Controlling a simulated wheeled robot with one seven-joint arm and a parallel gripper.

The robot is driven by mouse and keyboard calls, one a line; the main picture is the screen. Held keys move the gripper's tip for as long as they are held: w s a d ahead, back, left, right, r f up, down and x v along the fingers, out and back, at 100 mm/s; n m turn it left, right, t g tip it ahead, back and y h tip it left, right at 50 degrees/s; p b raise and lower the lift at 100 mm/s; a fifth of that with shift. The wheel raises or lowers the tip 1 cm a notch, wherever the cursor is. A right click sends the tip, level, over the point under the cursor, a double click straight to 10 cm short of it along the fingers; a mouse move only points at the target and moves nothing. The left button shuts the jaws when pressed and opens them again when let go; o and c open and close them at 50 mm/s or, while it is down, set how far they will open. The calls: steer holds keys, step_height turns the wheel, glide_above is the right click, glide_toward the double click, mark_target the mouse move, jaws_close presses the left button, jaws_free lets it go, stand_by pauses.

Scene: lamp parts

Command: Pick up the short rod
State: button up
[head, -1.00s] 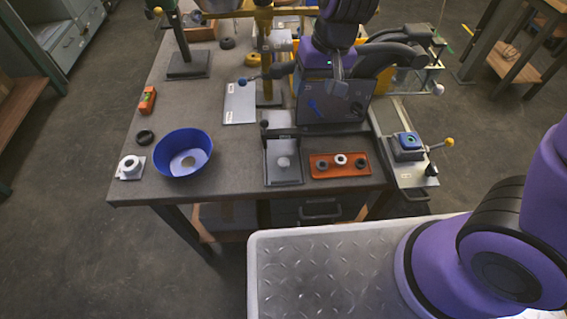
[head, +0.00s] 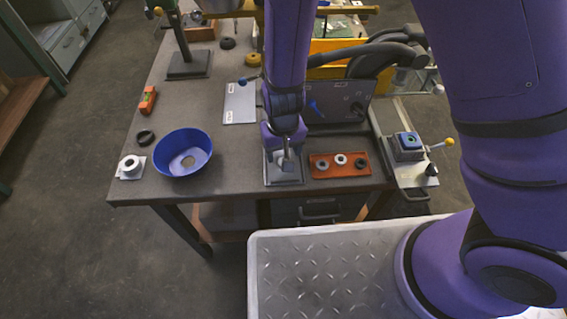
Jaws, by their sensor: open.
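My gripper (head: 286,158) is open, at the end of my purple arm, in front of or over the small grey tray (head: 290,182) near the table's front edge. I cannot make out the short rod for sure. A small pale round piece that showed in this tray earlier is now hidden or blends with my gripper. I cannot tell whether my fingers touch anything.
An orange tray (head: 318,174) with several ring parts lies just right. A blue bowl (head: 184,158) and a white part (head: 130,166) are on the left. A black box (head: 350,108) stands behind. The table (head: 235,165) is bare between bowl and grey tray.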

steer(key=shift+s+f, duration=0.1)
steer(key=shift+f, duration=2.4)
steer(key=c, duration=1)
